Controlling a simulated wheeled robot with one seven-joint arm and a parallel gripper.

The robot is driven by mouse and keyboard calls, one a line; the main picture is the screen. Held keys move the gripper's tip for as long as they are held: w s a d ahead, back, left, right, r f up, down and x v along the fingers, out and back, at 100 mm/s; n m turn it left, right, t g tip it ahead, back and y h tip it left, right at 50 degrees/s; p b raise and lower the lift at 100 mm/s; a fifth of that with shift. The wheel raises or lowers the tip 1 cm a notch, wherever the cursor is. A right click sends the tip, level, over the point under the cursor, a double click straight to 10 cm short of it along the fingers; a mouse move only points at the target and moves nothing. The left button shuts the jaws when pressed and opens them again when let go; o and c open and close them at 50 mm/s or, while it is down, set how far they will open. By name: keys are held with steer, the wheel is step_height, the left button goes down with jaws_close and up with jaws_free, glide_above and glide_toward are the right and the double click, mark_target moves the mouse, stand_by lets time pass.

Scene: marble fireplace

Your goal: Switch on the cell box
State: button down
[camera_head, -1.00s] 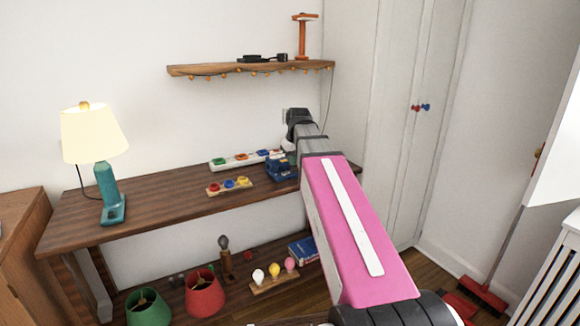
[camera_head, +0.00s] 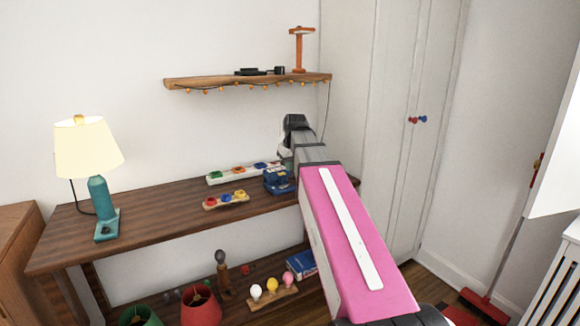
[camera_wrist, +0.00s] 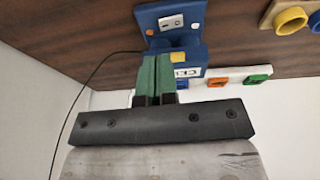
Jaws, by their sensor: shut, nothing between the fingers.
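The cell box, as I take it, is a blue box (camera_head: 278,180) at the right of the wooden desk, just left of my arm in the head view. In the wrist view the blue box (camera_wrist: 172,42) shows a pale plate with a small switch (camera_wrist: 171,22), a yellow patch and a white panel. My gripper (camera_wrist: 153,62) has green fingers, shut together and empty. They overlap the box's lower left part in the wrist view; I cannot tell whether they touch it. The fingers are not clearly visible in the head view.
A white power strip (camera_head: 228,175) with coloured switches lies at the desk's back. A small board with coloured knobs (camera_head: 226,200) is in front of it. A lamp (camera_head: 88,155) stands at the left. A wall shelf (camera_head: 210,82) hangs above. A thin cable (camera_wrist: 78,95) runs left of my fingers.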

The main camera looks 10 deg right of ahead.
mark_target(288, 186)
steer(key=shift+x, duration=3.8)
steer(key=shift+d+f+y, duration=0.2)
steer(key=shift+f+y, duration=0.2)
steer(key=shift+a+r, duration=0.1)
steer(key=shift+a, duration=0.05)
steer(key=shift+s+a+r, duration=0.25)
steer(key=shift+a, duration=0.4)
steer(key=shift+r, duration=0.1)
